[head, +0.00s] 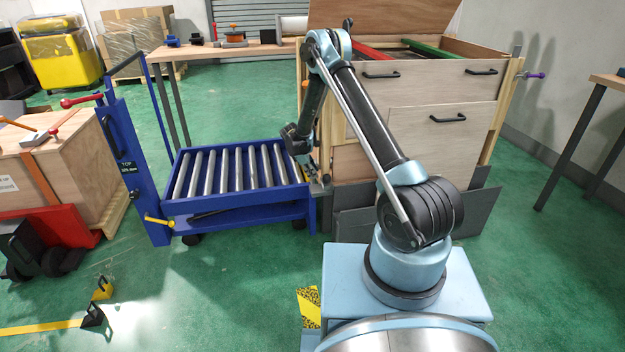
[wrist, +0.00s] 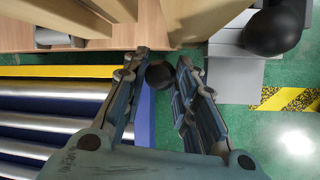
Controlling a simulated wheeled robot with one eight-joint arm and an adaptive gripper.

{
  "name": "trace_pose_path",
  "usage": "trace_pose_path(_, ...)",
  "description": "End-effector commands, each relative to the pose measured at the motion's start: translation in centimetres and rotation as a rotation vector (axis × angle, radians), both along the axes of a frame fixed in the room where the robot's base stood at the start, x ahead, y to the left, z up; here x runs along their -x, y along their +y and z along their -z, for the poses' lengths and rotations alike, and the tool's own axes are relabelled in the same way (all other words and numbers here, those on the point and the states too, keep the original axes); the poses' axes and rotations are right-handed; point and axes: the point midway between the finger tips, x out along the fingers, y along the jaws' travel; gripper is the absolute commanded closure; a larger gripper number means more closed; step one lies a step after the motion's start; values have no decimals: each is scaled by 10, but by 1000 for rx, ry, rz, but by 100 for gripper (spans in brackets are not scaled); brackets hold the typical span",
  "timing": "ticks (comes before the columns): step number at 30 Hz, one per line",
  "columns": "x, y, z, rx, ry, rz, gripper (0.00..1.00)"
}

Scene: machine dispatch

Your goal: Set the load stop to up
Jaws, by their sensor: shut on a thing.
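The blue roller cart (head: 240,214) stands left of my arm, its right end close to the wooden crate. In the wrist view a yellow bar (wrist: 55,71) runs along that end, beside the metal rollers; it looks like the load stop. A dark round knob (wrist: 159,75) sits near the end of this bar. My gripper (wrist: 164,60) is shut on the knob, with a finger on each side of it. In the head view my gripper (head: 318,184) is at the cart's right end. The stop is largely hidden there, and I cannot tell its position.
The wooden crate (head: 420,160) with an open lid stands right behind my gripper, and grey panels (head: 355,222) lean at its base. A yellow-handled lever (head: 160,222) sticks out at the cart's front left. Green floor is clear in front of the cart.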

Motion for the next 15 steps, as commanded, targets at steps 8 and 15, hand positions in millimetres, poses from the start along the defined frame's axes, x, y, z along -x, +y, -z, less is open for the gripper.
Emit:
trace_pose_path(8,-1,0,-19,1,-3,-1,100)
trace_pose_path(15,-2,0,-20,2,-5,-1,100)
